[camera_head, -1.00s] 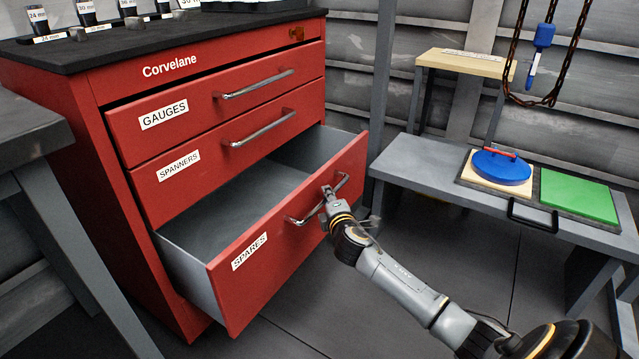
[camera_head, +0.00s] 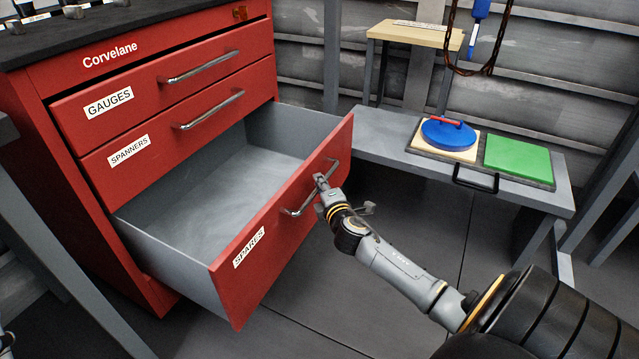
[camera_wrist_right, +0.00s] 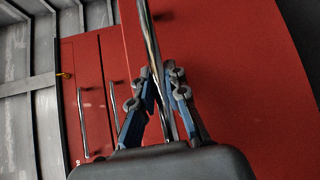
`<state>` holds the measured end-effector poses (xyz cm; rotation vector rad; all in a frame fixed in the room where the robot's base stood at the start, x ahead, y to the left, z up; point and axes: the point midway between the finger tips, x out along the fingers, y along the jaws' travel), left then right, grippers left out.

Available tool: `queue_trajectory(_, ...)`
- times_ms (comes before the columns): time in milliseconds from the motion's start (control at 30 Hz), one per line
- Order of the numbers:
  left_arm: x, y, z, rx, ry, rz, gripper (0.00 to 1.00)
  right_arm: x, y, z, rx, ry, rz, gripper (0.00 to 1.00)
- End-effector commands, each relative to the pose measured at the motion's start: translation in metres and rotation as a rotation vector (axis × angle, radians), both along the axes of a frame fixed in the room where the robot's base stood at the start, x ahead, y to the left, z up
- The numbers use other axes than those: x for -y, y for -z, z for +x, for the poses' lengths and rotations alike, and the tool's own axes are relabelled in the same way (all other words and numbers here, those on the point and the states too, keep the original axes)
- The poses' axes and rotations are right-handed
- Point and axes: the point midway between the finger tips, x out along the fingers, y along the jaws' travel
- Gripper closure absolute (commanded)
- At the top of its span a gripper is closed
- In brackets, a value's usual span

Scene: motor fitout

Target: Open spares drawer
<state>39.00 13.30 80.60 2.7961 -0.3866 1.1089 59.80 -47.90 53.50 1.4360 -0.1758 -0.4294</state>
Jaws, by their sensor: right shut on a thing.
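The spares drawer (camera_head: 290,225) is the lowest drawer of the red cabinet and is pulled well out, its grey inside showing empty in the visible part. Its metal bar handle (camera_head: 332,172) is on the red front. My right gripper (camera_head: 320,182) is shut on this handle. In the right wrist view the handle (camera_wrist_right: 153,50) runs between the fingers of the right gripper (camera_wrist_right: 160,95).
The gauges drawer (camera_head: 150,95) and spanners drawer (camera_head: 180,125) above are shut. A low grey bench (camera_head: 385,130) stands to the right, carrying a blue round lid (camera_head: 447,134) and a green plate (camera_head: 517,160). Bare floor (camera_head: 410,215) lies before the drawer.

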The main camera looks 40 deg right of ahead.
Motion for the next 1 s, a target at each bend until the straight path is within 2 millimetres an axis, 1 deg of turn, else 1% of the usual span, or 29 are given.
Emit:
queue_trajectory(133, 0.000, 0.000, 0.000, 0.001, 0.000, 0.000, 0.65, 0.000, 0.001, 0.000, -0.002, 0.000, 0.001, 1.00)
queue_trajectory(167, 0.000, 0.000, 0.000, 0.001, 0.000, 0.000, 0.65, 0.000, 0.001, 0.000, -0.002, 0.000, 0.001, 0.82)
queue_trajectory(200, 0.000, 0.000, 0.000, 0.002, 0.000, -0.001, 0.65, 0.000, 0.001, 0.000, -0.002, 0.000, 0.001, 0.74)
queue_trajectory(267, 0.000, 0.000, 0.000, 0.002, 0.000, -0.001, 0.65, 0.000, 0.001, 0.000, -0.001, 0.000, 0.000, 0.63)
queue_trajectory(567, 0.000, 0.000, 0.000, 0.002, 0.001, -0.001, 0.65, 0.000, 0.000, -0.001, -0.001, 0.000, 0.000, 0.63)
queue_trajectory(667, 0.000, 0.000, 0.000, 0.001, 0.001, 0.000, 0.65, -0.003, 0.000, -0.006, -0.002, -0.002, 0.000, 0.63)
queue_trajectory(767, 0.000, 0.000, 0.000, 0.001, 0.001, 0.000, 0.65, -0.008, -0.001, -0.019, -0.002, -0.002, 0.000, 0.63)
queue_trajectory(1000, 0.000, 0.000, 0.000, 0.002, 0.001, -0.001, 0.65, -0.028, -0.008, -0.066, -0.004, -0.001, 0.002, 0.63)
